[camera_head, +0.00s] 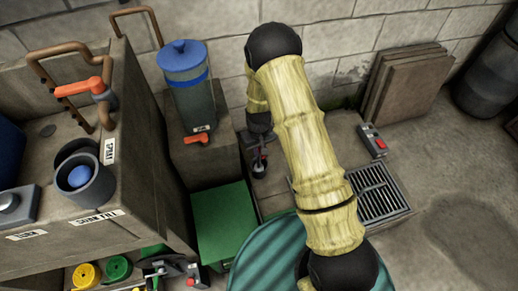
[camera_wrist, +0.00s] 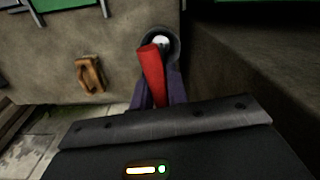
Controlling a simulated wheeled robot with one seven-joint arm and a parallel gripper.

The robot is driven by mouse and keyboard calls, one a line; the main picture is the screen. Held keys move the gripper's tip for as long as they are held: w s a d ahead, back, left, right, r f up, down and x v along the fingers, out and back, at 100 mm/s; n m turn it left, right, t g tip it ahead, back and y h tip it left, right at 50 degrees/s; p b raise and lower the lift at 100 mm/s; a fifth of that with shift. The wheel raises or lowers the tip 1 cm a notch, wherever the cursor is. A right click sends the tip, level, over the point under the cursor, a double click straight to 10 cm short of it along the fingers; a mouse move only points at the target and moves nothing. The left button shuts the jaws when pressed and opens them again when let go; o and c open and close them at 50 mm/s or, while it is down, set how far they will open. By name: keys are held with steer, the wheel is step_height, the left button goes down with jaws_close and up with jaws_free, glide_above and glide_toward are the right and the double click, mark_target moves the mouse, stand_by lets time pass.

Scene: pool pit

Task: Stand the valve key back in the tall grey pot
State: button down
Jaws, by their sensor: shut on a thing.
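In the wrist view, my gripper (camera_wrist: 159,88) has purple fingers shut on a red bar (camera_wrist: 152,68), which looks like part of the valve key. The rest of the key cannot be made out. The bar's far end overlaps a grey round rim (camera_wrist: 174,42) with a pale spot inside; I cannot tell whether they touch or whether this is the tall grey pot. In the head view, my gripper (camera_head: 259,162) points down between the stone plinth and the floor drain, small and partly dark.
A blue-lidded clear canister (camera_head: 188,88) stands on the plinth. A green box (camera_head: 223,225) is below it. The floor holds a drain grate (camera_head: 380,192) and a red-and-grey box (camera_head: 372,140). Slabs (camera_head: 408,88) lean on the wall. Open floor lies right.

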steer(key=shift+f+b, duration=0.4)
steer(key=shift+f, duration=0.5)
stand_by(0.5)
steer(key=c, duration=1.3)
jaws_free()
step_height(320, 180, up, 2)
steer(key=shift+r+p, duration=0.15)
steer(key=shift+p, duration=0.95)
steer(key=shift+r+p, duration=0.7)
steer(key=shift+r, duration=0.15)
steer(key=shift+r+p, duration=1.7)
steer(key=shift+r, duration=0.3)
